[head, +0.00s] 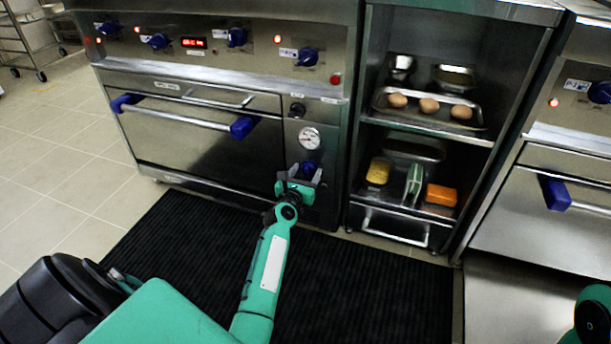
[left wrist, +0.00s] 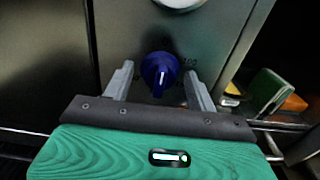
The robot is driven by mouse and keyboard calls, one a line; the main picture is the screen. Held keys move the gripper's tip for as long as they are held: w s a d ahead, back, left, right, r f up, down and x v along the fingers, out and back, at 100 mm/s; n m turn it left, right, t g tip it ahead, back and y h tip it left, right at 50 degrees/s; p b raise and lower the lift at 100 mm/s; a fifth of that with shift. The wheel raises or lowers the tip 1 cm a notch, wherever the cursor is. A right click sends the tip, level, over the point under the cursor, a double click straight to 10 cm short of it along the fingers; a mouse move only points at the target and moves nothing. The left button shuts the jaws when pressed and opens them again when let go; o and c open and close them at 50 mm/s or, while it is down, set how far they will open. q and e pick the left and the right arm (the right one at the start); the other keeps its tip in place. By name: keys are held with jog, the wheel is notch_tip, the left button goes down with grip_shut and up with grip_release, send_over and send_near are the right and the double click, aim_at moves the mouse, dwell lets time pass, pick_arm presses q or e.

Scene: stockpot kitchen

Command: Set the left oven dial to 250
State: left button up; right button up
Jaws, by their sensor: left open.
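The left oven's blue dial (head: 310,168) sits low on the steel panel right of the oven door, below a round white gauge (head: 310,138). In the left wrist view the dial (left wrist: 160,70) shows a short white mark, close to vertical. My left gripper (head: 305,175) is open in front of the dial. In the left wrist view its two grey fingers (left wrist: 159,80) stand on either side of the dial, with gaps showing. My right gripper is out of view.
The oven door with its blue-ended handle (head: 190,117) is left of the dial. Open shelves with a tray of eggs (head: 428,105) and sponges (head: 440,195) stand to the right. A black mat (head: 200,235) covers the floor in front. Several blue knobs line the upper panel.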

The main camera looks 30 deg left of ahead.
pick_arm(q)
jog(key=c, duration=1)
jog(key=shift+m, duration=0.3)
